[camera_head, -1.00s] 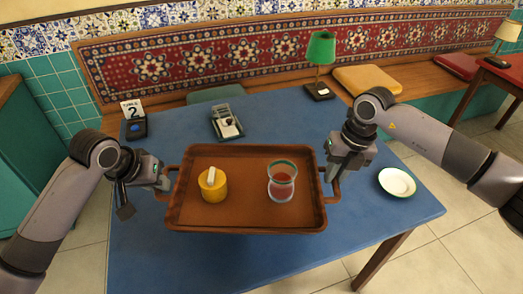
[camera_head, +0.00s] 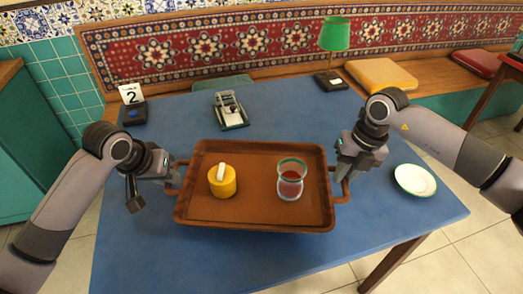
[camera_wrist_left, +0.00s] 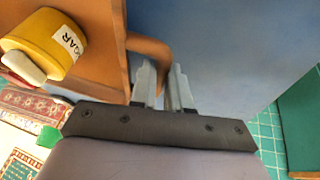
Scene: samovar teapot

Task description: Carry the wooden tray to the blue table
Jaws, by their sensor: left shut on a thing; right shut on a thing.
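The brown wooden tray (camera_head: 255,212) is level over the blue table (camera_head: 130,255); I cannot tell whether it touches the top. On it stand a yellow sugar pot (camera_head: 222,183) and a glass of red tea (camera_head: 291,180), both upright. My left gripper (camera_head: 176,175) is shut on the tray's left handle. The left wrist view shows its fingers (camera_wrist_left: 165,88) around the curved handle, with the sugar pot (camera_wrist_left: 45,40) close by. My right gripper (camera_head: 342,184) is shut on the right handle.
A white saucer (camera_head: 415,180) lies at the table's right. At the back are a number 2 card stand (camera_head: 131,105), a small metal holder (camera_head: 230,110) and a green lamp (camera_head: 335,38). The left front of the tabletop is clear.

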